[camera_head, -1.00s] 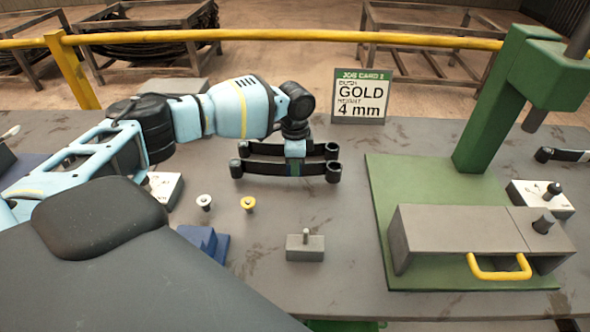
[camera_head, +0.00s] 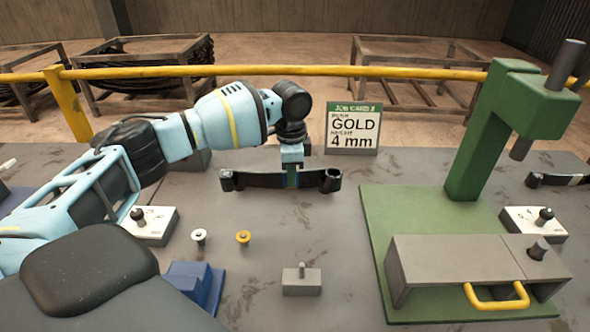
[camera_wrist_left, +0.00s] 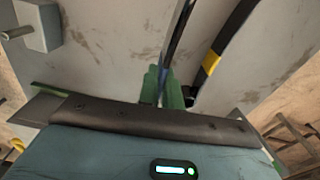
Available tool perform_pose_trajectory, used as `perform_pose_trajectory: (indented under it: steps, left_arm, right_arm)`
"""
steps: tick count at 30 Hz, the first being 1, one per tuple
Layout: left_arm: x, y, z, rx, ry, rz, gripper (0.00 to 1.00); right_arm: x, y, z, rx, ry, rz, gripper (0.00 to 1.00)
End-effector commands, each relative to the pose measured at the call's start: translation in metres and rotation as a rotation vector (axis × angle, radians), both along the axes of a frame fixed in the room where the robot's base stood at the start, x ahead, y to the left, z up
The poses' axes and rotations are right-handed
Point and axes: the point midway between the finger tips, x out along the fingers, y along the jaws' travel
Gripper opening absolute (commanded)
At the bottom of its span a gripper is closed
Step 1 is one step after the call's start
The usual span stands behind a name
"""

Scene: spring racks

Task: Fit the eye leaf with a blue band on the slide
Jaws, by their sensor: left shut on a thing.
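In the head view my left gripper (camera_head: 291,178) is shut on the middle of a dark eye leaf (camera_head: 262,182) with a rolled eye at each end. The leaf is held level above the grey table, left of the green press. Its band is hidden by the fingers. In the wrist view the held leaf (camera_wrist_left: 178,40) is seen nearly edge-on between the green fingers (camera_wrist_left: 165,88); another leaf with a yellow band (camera_wrist_left: 212,62) lies beside it. A grey box with a yellow handle (camera_head: 497,300), possibly the slide, sits on the press base. My right gripper is out of view.
The green press (camera_head: 480,140) stands at right on its base plate (camera_head: 385,225). A job card (camera_head: 352,130) reads GOLD, 4 mm. A white-capped peg (camera_head: 199,236), a gold-capped peg (camera_head: 243,237), and a grey block (camera_head: 301,281) stand in front. Another leaf (camera_head: 543,181) lies far right.

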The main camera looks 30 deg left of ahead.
Motion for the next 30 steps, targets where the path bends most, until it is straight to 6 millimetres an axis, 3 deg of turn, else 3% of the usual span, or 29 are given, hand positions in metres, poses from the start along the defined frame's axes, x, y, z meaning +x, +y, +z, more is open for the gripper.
perform_pose_trajectory:
  steps: [14, 30]
  left_arm:
    - [-0.043, -0.062, 0.021, -0.013, -0.010, 0.343, 0.00]
    - [-0.116, -0.116, 0.035, -0.009, -0.003, 0.763, 0.00]
  right_arm:
    - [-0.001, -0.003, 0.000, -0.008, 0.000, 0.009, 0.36]
    - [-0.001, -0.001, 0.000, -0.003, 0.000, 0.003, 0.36]
